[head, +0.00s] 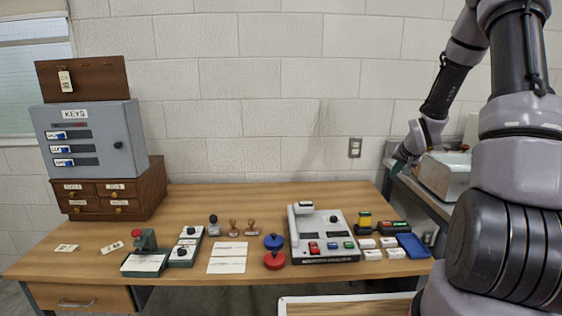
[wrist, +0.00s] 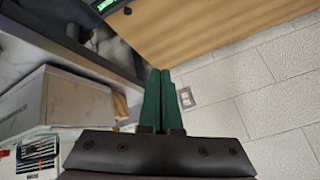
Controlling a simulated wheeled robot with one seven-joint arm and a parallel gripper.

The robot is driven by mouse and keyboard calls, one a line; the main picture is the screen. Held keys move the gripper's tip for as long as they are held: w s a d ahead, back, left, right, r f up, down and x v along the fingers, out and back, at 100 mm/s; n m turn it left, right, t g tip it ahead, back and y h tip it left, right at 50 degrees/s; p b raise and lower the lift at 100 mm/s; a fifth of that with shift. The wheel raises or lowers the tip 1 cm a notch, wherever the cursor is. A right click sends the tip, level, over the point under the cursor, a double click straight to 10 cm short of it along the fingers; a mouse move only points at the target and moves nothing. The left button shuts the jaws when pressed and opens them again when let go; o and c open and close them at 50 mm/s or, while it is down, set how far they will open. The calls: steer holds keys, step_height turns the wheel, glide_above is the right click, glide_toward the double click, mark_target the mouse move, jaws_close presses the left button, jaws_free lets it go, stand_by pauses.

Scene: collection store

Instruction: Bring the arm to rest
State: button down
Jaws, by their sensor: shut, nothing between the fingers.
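My arm is raised on the right side of the head view, bent with its wrist hanging down. My gripper (head: 400,163) is at the back right, above the side counter and close to the metal box there. In the wrist view my gripper (wrist: 166,75) shows two green fingers pressed together with nothing between them. It appears clear of the desk (head: 270,198), to the right of the desk's far right corner in the head view.
A metal box (head: 446,172) stands on the side counter (head: 418,193). A console (head: 323,240), stamps, ink pads and small boxes sit on the desk. A grey key cabinet (head: 95,138) stands on wooden drawers at left. The desk's back middle is clear.

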steer(key=s+a+r, duration=0.4)
steer(key=s+r, duration=0.3)
steer(key=r, duration=0.3)
steer(key=s+a+r, duration=0.4)
steer(key=s+r, duration=0.3)
steer(key=r, duration=0.4)
steer(key=s+a+r+n+y, duration=0.1)
steer(key=s+a+r, duration=0.2)
steer(key=s, duration=0.6)
steer(key=s+a+r+y, duration=0.1)
steer(key=s+a+r, duration=0.3)
steer(key=s, duration=0.6)
steer(key=shift+s+a+r+n+g, duration=0.15)
steer(key=shift+s+a+n+g, duration=0.2)
steer(key=shift+a, duration=0.4)
steer(key=shift+w, duration=0.1)
